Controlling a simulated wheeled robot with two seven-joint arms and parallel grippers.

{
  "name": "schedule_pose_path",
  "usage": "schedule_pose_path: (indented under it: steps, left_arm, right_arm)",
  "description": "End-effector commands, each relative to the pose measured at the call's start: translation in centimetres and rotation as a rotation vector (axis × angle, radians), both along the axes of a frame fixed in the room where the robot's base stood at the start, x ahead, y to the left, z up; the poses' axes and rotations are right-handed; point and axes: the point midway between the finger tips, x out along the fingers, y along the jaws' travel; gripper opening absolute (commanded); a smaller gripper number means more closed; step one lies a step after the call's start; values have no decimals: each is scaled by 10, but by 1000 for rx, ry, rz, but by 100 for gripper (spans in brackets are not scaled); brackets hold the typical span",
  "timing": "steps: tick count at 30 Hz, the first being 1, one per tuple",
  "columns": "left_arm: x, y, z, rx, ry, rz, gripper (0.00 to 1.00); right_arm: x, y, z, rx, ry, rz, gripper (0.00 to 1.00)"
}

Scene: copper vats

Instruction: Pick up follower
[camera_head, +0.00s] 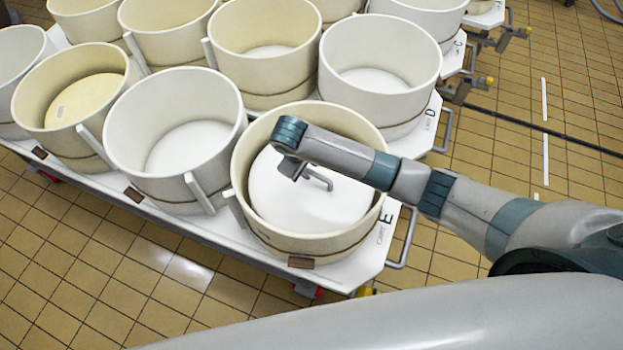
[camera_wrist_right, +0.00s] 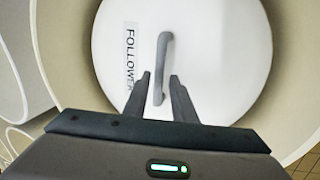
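The follower is a round white disc (camera_head: 290,208) lying inside the cream vat (camera_head: 243,185) at the front right, by the letter E. It has a grey bar handle (camera_head: 320,179). In the right wrist view the follower (camera_wrist_right: 235,60) carries the label FOLLOWER, and its handle (camera_wrist_right: 163,60) runs up the picture. My right gripper (camera_head: 290,168) is over the follower, close to the handle. Its two fingers (camera_wrist_right: 160,90) are apart, with the handle's near end showing between them. I cannot tell whether they are low enough to straddle it. My left gripper is not in view.
Several similar vats stand in rows on white wheeled platforms, including a white vat (camera_head: 123,150) to the left and another (camera_head: 425,70) behind. The platform edge (camera_head: 365,270) has a side rail (camera_head: 404,238). Tiled floor (camera_head: 90,270) is clear in front.

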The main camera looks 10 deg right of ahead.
Motion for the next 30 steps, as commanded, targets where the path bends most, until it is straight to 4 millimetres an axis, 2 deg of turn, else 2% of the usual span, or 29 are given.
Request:
schedule_pose_path:
  steps: [16,23,30]
  left_arm:
    - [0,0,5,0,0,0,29]
    - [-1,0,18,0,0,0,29]
    - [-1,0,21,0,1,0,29]
  right_arm:
    - [2,-2,-8,-1,1,-1,24]
    - [9,-6,-28,-3,1,-1,24]
    - [13,-10,-50,-1,1,-1,24]
